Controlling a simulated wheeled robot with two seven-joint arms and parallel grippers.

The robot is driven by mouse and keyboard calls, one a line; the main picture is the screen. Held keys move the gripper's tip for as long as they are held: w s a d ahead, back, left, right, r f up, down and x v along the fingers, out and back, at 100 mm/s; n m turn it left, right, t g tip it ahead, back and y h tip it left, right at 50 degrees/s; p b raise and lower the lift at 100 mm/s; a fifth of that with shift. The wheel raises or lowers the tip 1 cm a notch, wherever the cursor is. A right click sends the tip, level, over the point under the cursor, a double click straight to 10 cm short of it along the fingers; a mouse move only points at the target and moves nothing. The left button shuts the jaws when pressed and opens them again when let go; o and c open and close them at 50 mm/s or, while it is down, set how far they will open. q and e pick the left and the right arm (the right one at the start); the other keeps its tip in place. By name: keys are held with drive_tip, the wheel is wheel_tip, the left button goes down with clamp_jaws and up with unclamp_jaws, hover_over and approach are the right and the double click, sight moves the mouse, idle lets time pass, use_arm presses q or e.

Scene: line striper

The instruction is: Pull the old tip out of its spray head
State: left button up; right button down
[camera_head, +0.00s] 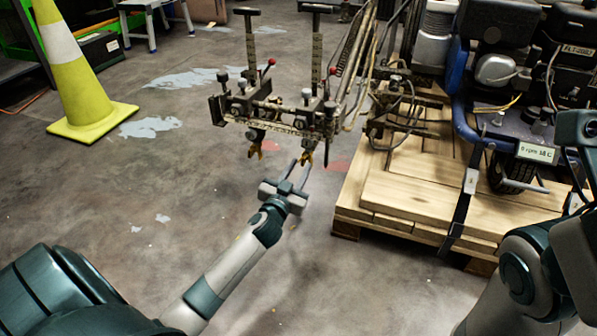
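Two spray heads hang from the striper's bar (285,124), each with an orange tip at its lower end. The left orange tip (255,151) hangs free. The right orange tip (306,157) is just beyond my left gripper (300,165). My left gripper points up and away toward that tip, its two thin fingers apart. The fingertips are close to the tip; I cannot tell whether they touch it or are on either side of it. Nothing shows held between them. My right arm (535,270) is at the right edge; its gripper is partly cut off and its fingers are unclear.
The striper machine (500,75) is strapped on a wooden pallet (408,195) at the right. Hoses (360,50) run to the spray bar. A yellow cone (80,85) stands at the left.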

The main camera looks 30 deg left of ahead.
use_arm(q)
drive_tip(key=shift+x, duration=0.85)
drive_tip(key=shift+p, duration=0.3)
idle(0.4)
clamp_jaws()
